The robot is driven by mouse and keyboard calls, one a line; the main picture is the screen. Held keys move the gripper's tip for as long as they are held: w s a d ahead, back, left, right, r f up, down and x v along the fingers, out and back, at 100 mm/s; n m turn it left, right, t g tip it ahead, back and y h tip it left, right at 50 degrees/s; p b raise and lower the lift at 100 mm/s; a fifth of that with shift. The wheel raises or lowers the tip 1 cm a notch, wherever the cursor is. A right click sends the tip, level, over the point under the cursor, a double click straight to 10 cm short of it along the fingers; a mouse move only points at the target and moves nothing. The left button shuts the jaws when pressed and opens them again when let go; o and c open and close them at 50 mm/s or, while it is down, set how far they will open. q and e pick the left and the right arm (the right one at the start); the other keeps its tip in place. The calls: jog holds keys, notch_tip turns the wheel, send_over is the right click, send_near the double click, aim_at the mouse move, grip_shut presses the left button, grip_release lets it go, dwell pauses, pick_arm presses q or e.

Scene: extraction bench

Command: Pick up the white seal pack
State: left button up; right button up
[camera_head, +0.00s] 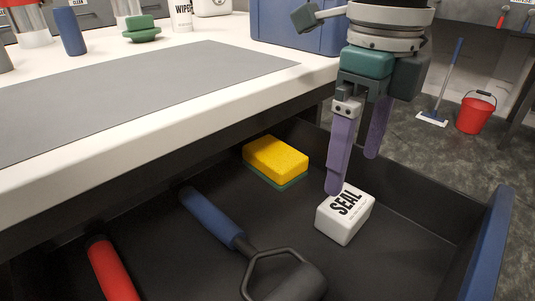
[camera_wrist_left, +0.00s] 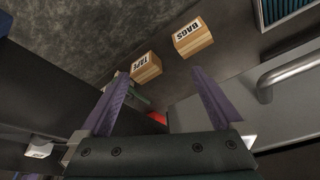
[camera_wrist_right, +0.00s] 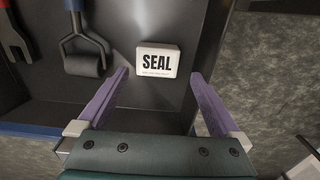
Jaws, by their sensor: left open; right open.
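The white seal pack (camera_head: 345,218) lies in the open dark drawer (camera_head: 420,232), with black "SEAL" lettering on its top. In the right wrist view the seal pack (camera_wrist_right: 157,61) sits ahead of the fingertips, roughly between their lines and nearer the left finger. My right gripper (camera_head: 354,172) is open and empty, pointing down over the drawer; one purple finger overlaps the pack's far edge in the head view. Contact cannot be told. My left gripper (camera_wrist_left: 158,80) is open and empty in the left wrist view, away from the pack; it is not in the head view.
A yellow and green sponge (camera_head: 275,160), a blue-handled roller (camera_head: 215,220) and a red-handled tool (camera_head: 110,268) lie in the drawer. The white bench (camera_head: 150,137) overhangs its left side. The drawer's blue-edged front wall (camera_head: 487,245) is at right. A red bucket (camera_head: 475,115) stands on the floor.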

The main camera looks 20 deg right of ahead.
aim_at(347, 202)
notch_tip(347, 202, down, 3)
jog(key=shift+r+b, duration=0.1)
jog(key=shift+b, duration=0.3)
jog(key=f+b, duration=0.1)
jog(key=f, duration=0.2)
jog(key=f+b, duration=0.1)
jog(key=f, duration=0.1)
jog(key=shift+s+f+b, duration=0.1)
jog(key=shift+s+b, duration=0.2)
jog(key=shift+a, duration=0.1)
jog(key=shift+c, duration=0.4)
jog(key=c, duration=1.1)
